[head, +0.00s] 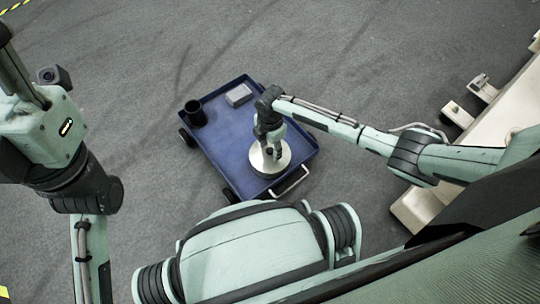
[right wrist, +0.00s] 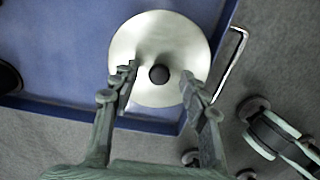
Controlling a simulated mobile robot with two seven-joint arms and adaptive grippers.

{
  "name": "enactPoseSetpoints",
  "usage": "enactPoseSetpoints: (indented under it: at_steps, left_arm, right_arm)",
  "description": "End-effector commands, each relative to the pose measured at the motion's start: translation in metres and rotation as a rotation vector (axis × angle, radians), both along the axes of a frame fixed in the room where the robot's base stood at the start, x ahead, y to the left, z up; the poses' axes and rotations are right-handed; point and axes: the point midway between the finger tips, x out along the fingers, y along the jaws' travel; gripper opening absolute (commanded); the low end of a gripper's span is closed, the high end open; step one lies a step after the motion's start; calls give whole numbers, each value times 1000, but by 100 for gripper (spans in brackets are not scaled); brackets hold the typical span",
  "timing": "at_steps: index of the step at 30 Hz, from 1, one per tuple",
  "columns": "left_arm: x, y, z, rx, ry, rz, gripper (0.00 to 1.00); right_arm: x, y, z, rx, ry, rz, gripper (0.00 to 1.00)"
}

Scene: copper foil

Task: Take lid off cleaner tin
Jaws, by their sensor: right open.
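The cleaner tin (head: 284,162) stands on a blue cart, with its round, pale metal lid (right wrist: 160,35) on top. A dark round knob (right wrist: 159,74) sits at the middle of the lid. My right gripper (right wrist: 157,78) is open over the lid, with one finger on each side of the knob and gaps between them. In the head view the right gripper (head: 270,152) covers part of the lid. I cannot tell its exact height above the lid. My left arm shows at the left, but its fingers are not in view.
The blue cart (head: 228,135) also carries a black cup (head: 195,113) at its left corner and a grey box (head: 238,95) at its far edge. A metal handle (head: 290,182) is on the near side. Pale furniture (head: 470,130) stands at the right. Open grey floor surrounds the cart.

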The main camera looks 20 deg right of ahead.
Motion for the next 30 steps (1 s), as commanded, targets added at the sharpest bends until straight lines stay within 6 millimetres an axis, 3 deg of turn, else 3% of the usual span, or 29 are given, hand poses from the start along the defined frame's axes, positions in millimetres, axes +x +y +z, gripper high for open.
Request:
enactPoseSetpoints:
  at_steps: [8,19,30]
  left_arm:
    - [-1,0,0,0,-11,0,40]
    - [-1,0,0,-1,-8,0,40]
    - [0,0,2,0,-6,0,40]
  right_arm:
    - [0,0,-3,1,-2,0,45]
    - [0,0,-3,-1,-1,-1,0]
    - [1,0,1,0,-2,-1,0]
